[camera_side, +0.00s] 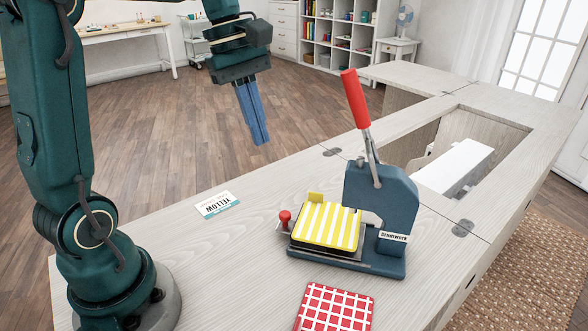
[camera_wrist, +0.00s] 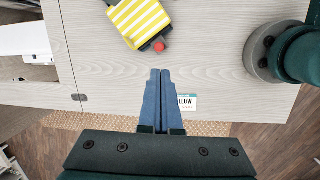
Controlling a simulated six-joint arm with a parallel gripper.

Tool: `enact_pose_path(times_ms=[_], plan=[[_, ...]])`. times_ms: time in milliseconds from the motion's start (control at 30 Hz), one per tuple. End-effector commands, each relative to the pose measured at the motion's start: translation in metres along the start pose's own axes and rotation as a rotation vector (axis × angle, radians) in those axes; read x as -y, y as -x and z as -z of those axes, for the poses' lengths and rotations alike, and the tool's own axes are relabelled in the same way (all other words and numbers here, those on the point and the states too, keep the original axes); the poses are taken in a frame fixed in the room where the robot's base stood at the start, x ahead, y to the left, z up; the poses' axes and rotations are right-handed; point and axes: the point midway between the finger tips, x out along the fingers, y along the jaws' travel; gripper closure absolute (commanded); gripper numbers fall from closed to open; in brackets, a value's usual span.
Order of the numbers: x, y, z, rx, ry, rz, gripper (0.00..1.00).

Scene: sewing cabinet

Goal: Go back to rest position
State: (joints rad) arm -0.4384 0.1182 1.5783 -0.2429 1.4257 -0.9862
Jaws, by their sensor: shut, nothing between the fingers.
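My gripper (camera_side: 263,143) hangs in the air above and behind the cabinet top, its blue fingers together and empty. In the wrist view my gripper (camera_wrist: 160,72) points over the bare wood, apart from everything on it. A blue press (camera_side: 385,205) with a raised red handle stands on the cabinet top (camera_side: 180,250). A yellow-and-white striped pad (camera_side: 327,225) lies on the press's base; it also shows in the wrist view (camera_wrist: 140,18).
A white card reading YELLOW (camera_side: 217,205) and a red-and-white checked square (camera_side: 335,309) lie on the cabinet top. A recessed opening (camera_side: 465,150) with a white object is at the right. The wood between card and press is clear.

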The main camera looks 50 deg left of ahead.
Motion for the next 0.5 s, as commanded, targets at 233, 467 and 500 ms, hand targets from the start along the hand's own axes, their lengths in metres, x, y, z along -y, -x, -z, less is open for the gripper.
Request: enact_pose_path(times_ms=[233, 467, 500], plan=[[0.041, 0.007, -0.058, -0.132, -0.455, -0.084, 1.00], [0.084, -0.009, -0.079, -0.277, -0.938, -0.146, 1.00], [0.090, -0.013, -0.080, -0.304, -1.022, -0.151, 1.00]])
